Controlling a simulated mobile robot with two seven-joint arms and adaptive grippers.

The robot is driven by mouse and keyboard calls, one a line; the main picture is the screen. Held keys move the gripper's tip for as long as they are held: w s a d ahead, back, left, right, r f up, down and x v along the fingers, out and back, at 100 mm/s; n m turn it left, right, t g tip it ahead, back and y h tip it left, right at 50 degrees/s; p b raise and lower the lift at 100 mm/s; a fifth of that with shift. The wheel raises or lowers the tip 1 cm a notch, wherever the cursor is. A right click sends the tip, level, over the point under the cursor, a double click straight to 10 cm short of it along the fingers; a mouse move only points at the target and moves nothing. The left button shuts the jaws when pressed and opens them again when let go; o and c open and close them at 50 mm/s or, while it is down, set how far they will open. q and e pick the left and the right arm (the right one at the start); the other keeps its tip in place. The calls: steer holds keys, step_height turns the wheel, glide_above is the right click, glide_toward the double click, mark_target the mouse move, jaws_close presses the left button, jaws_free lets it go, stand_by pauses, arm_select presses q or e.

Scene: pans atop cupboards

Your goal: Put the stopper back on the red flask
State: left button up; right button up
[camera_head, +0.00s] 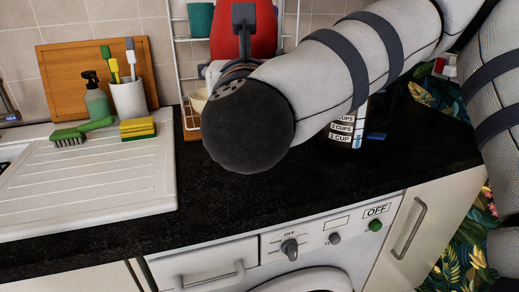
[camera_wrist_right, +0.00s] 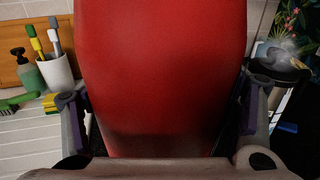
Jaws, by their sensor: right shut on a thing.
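The large red flask (camera_head: 262,42) stands at the back of the counter, partly hidden behind my right arm. In the right wrist view the red flask (camera_wrist_right: 165,60) fills the middle, between the two fingers of my right gripper (camera_wrist_right: 160,112). The fingers lie along both sides of it, and the gripper is shut on it. In the head view the dark part of my right gripper (camera_head: 243,22) shows in front of the red body. The flask's mouth is out of frame. I cannot make out the stopper in either view. My left gripper is not in view.
A white wire rack (camera_head: 176,55) with a teal cup (camera_head: 200,20) stands by the flask. A measuring cup (camera_head: 343,132) is right of it. The sink drainer (camera_head: 100,185) holds a green brush (camera_head: 85,130) and sponge (camera_head: 137,128). The black counter front (camera_head: 225,205) is clear.

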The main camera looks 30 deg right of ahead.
steer(key=shift+s+r, duration=0.1)
steer(key=shift+r, duration=0.05)
steer(key=w+d+f, duration=0.8)
steer(key=w+f, duration=0.1)
steer(key=w, duration=0.1)
steer(key=shift+d, duration=0.25)
steer(key=shift+w, duration=0.1)
steer(key=shift+w+d+f+b, duration=0.15)
steer(key=shift+f+b, duration=0.05)
steer(key=shift+f, duration=0.8)
steer(key=shift+w+d+f+b, duration=0.1)
steer(key=shift+w+f+b, duration=0.05)
steer(key=shift+f, duration=0.85)
steer(key=shift+f, duration=0.15)
steer(key=o, duration=2.4)
steer(key=shift+f, duration=0.1)
steer(key=shift+c, duration=0.2)
